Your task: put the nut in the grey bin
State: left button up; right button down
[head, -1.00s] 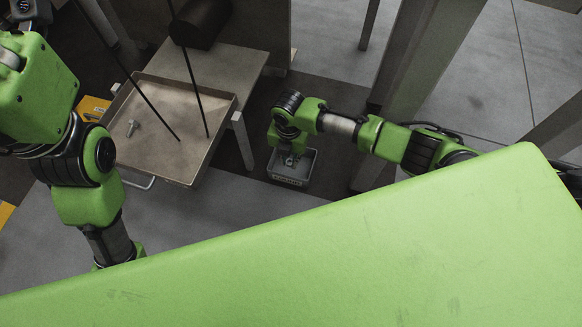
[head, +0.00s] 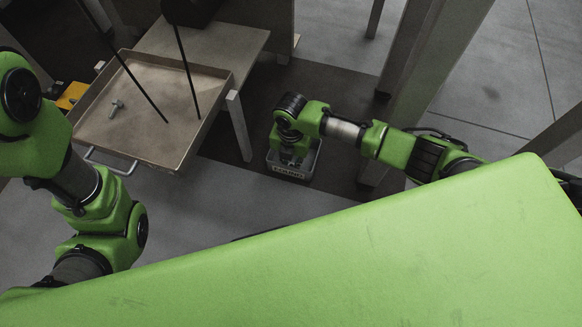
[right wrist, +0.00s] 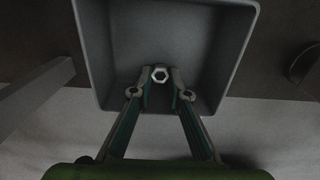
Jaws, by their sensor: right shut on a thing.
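The nut (right wrist: 160,75) is a small light metal ring, seen in the right wrist view between the fingertips of my right gripper (right wrist: 161,80). That gripper is shut on it. The grey bin (right wrist: 237,50) spreads open behind the nut, and its floor looks empty where it shows. In the head view the grey bin (head: 290,171) stands low, below my right wrist, with a label on its front. The wrist covers much of its opening. I cannot tell whether the fingertips are above the rim or just inside. My left gripper is out of view.
A shallow metal tray (head: 180,160) on a table at the left holds a bolt (head: 116,107). Two thin dark rods cross over the tray. A grey upright post (head: 415,70) stands right of the bin. A yellow thing (head: 72,95) lies behind my left arm.

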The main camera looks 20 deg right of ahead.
jog(key=shift+f, duration=0.15)
jog(key=c, duration=1.9)
grip_release()
jog(key=shift+f, duration=0.15)
